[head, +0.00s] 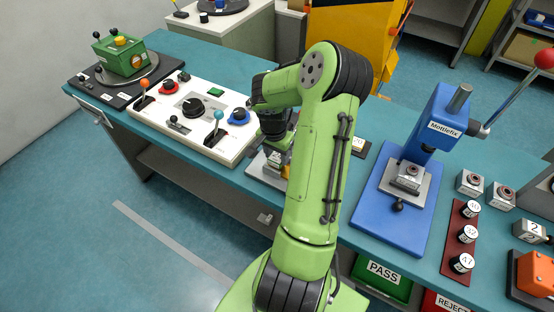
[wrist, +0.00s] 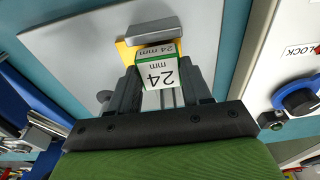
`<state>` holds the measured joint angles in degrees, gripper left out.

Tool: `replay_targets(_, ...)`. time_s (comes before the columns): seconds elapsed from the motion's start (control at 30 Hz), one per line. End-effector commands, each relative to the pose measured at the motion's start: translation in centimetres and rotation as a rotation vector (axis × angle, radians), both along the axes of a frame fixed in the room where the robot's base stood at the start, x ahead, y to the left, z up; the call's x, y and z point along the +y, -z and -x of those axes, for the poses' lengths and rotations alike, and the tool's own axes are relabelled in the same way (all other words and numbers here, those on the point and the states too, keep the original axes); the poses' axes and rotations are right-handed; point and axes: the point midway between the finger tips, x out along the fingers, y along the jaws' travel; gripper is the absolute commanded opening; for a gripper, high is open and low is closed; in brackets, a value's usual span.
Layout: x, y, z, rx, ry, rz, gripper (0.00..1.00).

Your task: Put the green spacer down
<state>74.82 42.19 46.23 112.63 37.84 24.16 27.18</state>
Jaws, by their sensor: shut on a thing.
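The green spacer (wrist: 158,74) shows in the wrist view as a block with a white "24 mm" label and green edges. My gripper (wrist: 162,84) is shut on it, one dark finger on each side. Just beyond it are a yellow part (wrist: 124,52) and a grey metal block (wrist: 152,31), over a pale grey plate (wrist: 70,45). I cannot tell whether the spacer touches them. In the head view my gripper is low over a small grey fixture (head: 256,172) at the bench's front edge, mostly hidden behind my arm.
A white control panel (head: 180,133) with knobs and levers stands left of the fixture. A green PASS bin (head: 383,272) is below the bench front.

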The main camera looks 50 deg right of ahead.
Motion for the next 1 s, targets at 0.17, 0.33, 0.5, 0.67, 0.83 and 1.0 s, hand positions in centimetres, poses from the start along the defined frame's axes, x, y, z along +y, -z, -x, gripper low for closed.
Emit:
replay_targets(0.17, 0.0, 1.9, 0.0, 0.000, 0.000, 0.000, 0.09)
replay_targets(0.33, 0.0, 1.9, 0.0, 0.000, 0.000, 0.000, 0.09)
replay_targets(0.5, 0.0, 2.1, 0.0, 0.001, 0.000, 0.000, 0.60)
replay_targets(0.67, 0.0, 2.1, 0.0, 0.001, 0.000, 0.000, 0.74)
replay_targets(0.83, 0.0, 2.1, 0.0, 0.001, 0.000, 0.000, 0.74)
replay_targets(1.0, 0.0, 0.1, 0.0, 0.000, 0.000, 0.005, 0.74)
